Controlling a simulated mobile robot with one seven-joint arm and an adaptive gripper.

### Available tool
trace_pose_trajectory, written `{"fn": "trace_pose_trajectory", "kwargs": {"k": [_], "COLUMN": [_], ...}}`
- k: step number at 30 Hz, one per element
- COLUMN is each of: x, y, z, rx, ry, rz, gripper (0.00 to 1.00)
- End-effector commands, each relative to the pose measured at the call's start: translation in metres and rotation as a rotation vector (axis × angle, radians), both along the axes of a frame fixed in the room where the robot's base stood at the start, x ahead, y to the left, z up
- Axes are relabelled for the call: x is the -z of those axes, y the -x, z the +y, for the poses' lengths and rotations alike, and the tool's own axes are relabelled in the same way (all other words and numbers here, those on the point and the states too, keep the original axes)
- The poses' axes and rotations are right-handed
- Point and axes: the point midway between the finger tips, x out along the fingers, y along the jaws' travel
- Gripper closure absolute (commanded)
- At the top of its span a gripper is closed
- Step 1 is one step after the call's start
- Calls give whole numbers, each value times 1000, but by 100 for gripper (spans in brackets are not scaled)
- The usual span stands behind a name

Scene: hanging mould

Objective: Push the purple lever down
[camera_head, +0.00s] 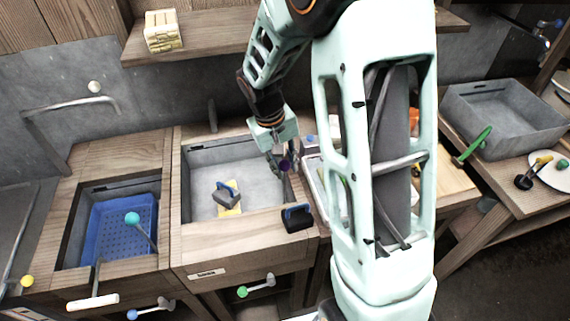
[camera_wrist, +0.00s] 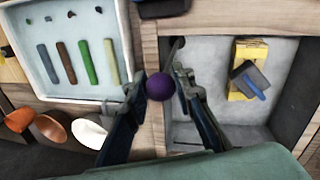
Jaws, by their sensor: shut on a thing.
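The purple lever's round knob (camera_wrist: 160,87) sits between the two fingers of my gripper (camera_wrist: 161,92) in the wrist view. The fingers are shut on it. A thin grey rod (camera_wrist: 174,54) shows just beyond the knob. In the head view my gripper (camera_head: 281,160) reaches down at the right side of the middle sink, and the purple knob (camera_head: 285,165) shows partly between the fingers. Most of the lever's shaft is hidden by the fingers.
A tray of coloured bars (camera_wrist: 70,92) lies beside the gripper. A green lever (camera_head: 256,286) and a blue basket (camera_head: 105,228) are nearby.

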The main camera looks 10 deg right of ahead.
Motion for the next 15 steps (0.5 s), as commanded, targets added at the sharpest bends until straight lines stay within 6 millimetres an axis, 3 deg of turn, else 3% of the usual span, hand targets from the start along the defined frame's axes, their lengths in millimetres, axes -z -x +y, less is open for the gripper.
{"fn": "trace_pose_trajectory", "kwargs": {"k": [1,6,15], "x": [13,31,32], "y": [0,0,1], "z": [0,0,0], "rx": [0,0,1], "ry": [0,0,0], "rz": [1,0,3], "gripper": [100,100,100]}}
